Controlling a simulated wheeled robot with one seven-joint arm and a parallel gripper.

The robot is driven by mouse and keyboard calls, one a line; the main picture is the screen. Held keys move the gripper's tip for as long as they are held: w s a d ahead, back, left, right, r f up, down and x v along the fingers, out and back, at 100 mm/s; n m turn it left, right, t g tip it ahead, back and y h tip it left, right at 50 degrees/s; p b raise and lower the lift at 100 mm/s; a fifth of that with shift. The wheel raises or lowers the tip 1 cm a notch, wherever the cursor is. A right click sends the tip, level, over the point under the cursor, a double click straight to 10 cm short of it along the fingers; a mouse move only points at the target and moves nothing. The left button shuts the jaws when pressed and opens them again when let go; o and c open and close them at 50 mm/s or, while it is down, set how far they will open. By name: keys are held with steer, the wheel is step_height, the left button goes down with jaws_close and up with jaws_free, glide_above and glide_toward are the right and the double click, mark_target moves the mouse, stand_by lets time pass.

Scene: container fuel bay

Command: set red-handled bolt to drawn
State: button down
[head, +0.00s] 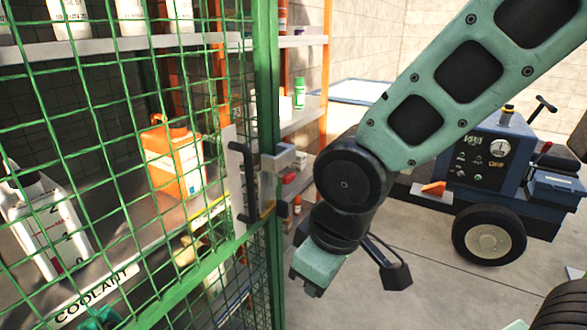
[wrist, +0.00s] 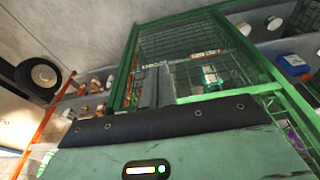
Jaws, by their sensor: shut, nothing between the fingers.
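The red-handled bolt (head: 289,178) shows as a small red grip below a grey bracket (head: 277,161) on the green post of a mesh cage door (head: 265,110). I cannot tell how far its rod extends. A grey latch plate with a black pull handle (head: 243,180) is just left of it. My gripper (head: 310,289) hangs below and right of the bolt, apart from it, shut and empty. In the wrist view the hand's mint body fills the foreground and hides the fingers; the green cage frame (wrist: 130,75) and grey plate (wrist: 152,88) stand beyond, and the red handle cannot be made out.
Behind the mesh, an orange jug (head: 172,160) and a white jug (head: 45,220) stand on a shelf labelled COOLANT (head: 95,294). Open shelves (head: 302,115) stand beyond the post. A blue wheeled machine (head: 500,170) is at the right. Concrete floor (head: 430,285) between is clear.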

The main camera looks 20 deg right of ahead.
steer(key=w+d+r+t+y+p, duration=0.1)
steer(key=w+d+t, duration=0.2)
steer(key=w, duration=0.5)
steer(key=w+d+r+t+y+p, duration=0.2)
steer(key=w+d+t, duration=0.15)
steer(key=w, duration=0.55)
steer(key=w+d+r+t+y+p, duration=0.2)
steer(key=w+d+r+t+y, duration=0.1)
steer(key=d+r+y, duration=0.2)
steer(key=shift+d+r, duration=0.6)
steer(key=shift+d, duration=0.6)
steer(key=p, duration=0.2)
glide_above(281, 175)
steer(key=s+d, duration=0.3)
steer(key=s, duration=0.1)
step_height(281, 175, down, 2)
steer(key=f, duration=0.3)
steer(key=shift+w+f, duration=0.2)
steer(key=shift+w, duration=0.05)
steer(key=shift+f, duration=0.55)
